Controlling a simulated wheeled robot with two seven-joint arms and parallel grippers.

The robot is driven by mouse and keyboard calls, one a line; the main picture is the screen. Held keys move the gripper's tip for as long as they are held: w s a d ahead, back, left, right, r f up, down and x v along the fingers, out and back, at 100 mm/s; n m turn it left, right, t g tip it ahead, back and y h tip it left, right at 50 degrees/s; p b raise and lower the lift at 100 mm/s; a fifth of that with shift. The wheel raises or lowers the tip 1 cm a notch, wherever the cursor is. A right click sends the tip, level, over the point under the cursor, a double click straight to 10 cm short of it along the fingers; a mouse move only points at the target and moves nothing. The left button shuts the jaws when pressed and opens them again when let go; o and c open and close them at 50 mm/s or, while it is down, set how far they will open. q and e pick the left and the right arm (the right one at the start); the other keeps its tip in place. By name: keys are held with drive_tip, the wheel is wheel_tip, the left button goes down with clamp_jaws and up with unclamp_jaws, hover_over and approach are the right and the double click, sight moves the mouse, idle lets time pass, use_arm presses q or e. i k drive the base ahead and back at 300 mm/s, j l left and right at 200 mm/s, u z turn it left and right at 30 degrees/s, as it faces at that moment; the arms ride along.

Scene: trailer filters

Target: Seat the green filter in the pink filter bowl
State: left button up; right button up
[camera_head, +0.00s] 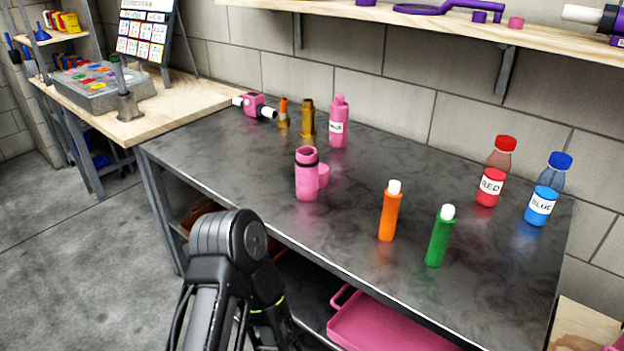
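The green filter (438,240) stands upright near the front edge on the right half of the dark table (230,190). It is a green cylinder with a white top. The pink filter bowl (306,183) looks like the pink cup with a black band near its rim, left of the green filter. It stands upright and its top looks open; its inside is hard to make out. A short pink round piece sits against its right side. One of my arms shows at the bottom, bent below the front edge, but its fingertips are out of sight. My other arm does not show.
An orange filter (389,212) with a white top stands between bowl and green filter. A pink bottle (339,122), brown bottle (307,118) and pink fitting (256,106) stand behind. Red (492,180) and blue (543,200) bottles stand right. A pink tray (385,325) lies below.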

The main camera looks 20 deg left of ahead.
sight(307, 160)
drive_tip(key=j+z, duration=0.1)
drive_tip(key=z, duration=0.35)
drive_tip(key=j+z, duration=0.15)
drive_tip(key=z, duration=0.25)
drive_tip(key=j+z, duration=0.1)
drive_tip(key=z, duration=0.35)
drive_tip(key=j+z, duration=0.1)
drive_tip(key=z, duration=0.3)
drive_tip(key=j+z, duration=0.1)
drive_tip(key=z, duration=0.35)
drive_tip(key=k+j+z, duration=0.8)
drive_tip(key=k, duration=0.15)
drive_tip(key=k+j, duration=0.15)
drive_tip(key=k, duration=0.2)
